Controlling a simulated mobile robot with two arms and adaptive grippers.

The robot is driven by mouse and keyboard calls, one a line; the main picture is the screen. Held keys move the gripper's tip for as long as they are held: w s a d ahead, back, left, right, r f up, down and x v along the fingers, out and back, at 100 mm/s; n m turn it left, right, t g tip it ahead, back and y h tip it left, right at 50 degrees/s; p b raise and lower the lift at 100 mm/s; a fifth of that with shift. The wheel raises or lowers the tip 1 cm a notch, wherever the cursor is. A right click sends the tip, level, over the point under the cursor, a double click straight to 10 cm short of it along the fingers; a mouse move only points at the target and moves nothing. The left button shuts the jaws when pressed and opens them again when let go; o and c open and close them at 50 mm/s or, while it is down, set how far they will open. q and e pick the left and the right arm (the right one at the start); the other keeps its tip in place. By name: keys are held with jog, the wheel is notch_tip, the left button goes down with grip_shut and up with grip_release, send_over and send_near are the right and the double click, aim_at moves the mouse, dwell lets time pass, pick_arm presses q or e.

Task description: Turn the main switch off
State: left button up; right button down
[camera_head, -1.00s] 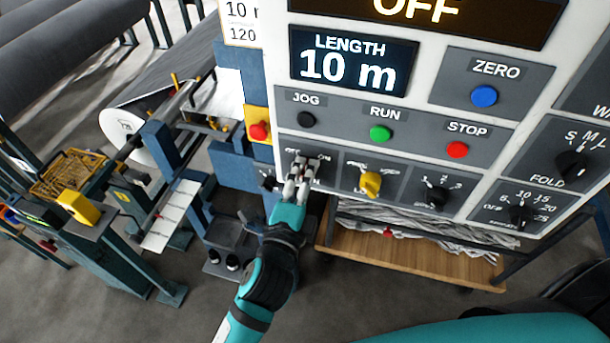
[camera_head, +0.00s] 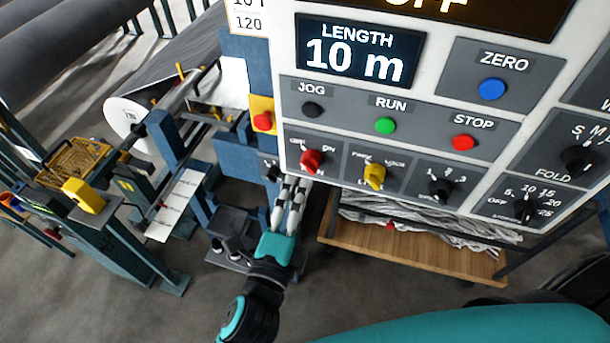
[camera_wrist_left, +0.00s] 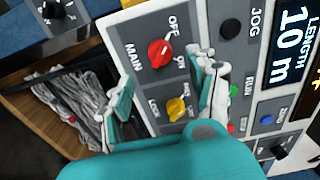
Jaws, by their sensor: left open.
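The main switch is a red rotary knob (camera_head: 312,160) at the lower left of the white control panel (camera_head: 283,110), with OFF and ON labels above it. It also shows in the left wrist view (camera_wrist_left: 160,53), uncovered, and its pointer appears turned toward OFF, though it is small. My left gripper (camera_head: 290,190) is just below the panel's lower edge, apart from the knob. In the left wrist view its two fingers are spread and empty (camera_wrist_left: 165,92), with the knob beyond the gap. My right gripper is not in view.
A yellow switch (camera_head: 374,176) sits right of the main switch. Above are the black JOG (camera_head: 312,109), green RUN (camera_head: 385,125) and red STOP (camera_head: 463,142) buttons. A red button on yellow (camera_head: 263,121) is at the left. A wooden shelf (camera_head: 410,250) is below.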

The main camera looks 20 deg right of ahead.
pick_arm(q)
jog(key=v, duration=0.4)
jog(key=shift+s+a, duration=0.1)
jog(key=shift+s, duration=0.05)
dwell(0.4)
